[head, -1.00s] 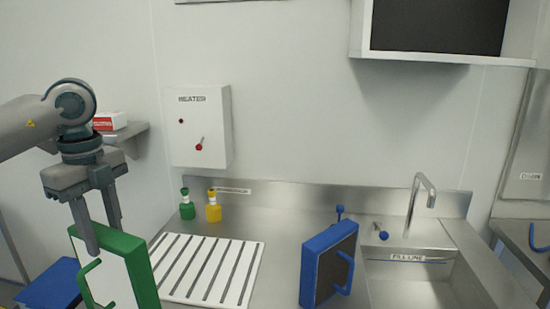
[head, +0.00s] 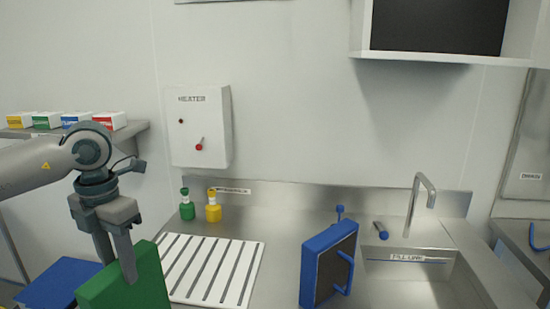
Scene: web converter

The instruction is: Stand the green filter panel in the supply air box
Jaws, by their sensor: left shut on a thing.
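The green filter panel (head: 128,284) is at the lower left of the head view, its green edge side turned toward me and its lower part cut off by the frame. My left gripper (head: 117,270) points down at the panel's top edge and is shut on it. My right gripper is not in view. No box labelled as the supply air box can be made out. A blue-framed panel (head: 328,264) with a dark face and a blue handle stands upright on the steel counter, left of the sink.
A white slotted rack (head: 212,268) lies right of the green panel. A green bottle (head: 187,207) and a yellow bottle (head: 213,209) stand behind it. A heater box (head: 200,125) hangs on the wall. A blue object (head: 55,285) is at lower left. The sink (head: 410,280) is at right.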

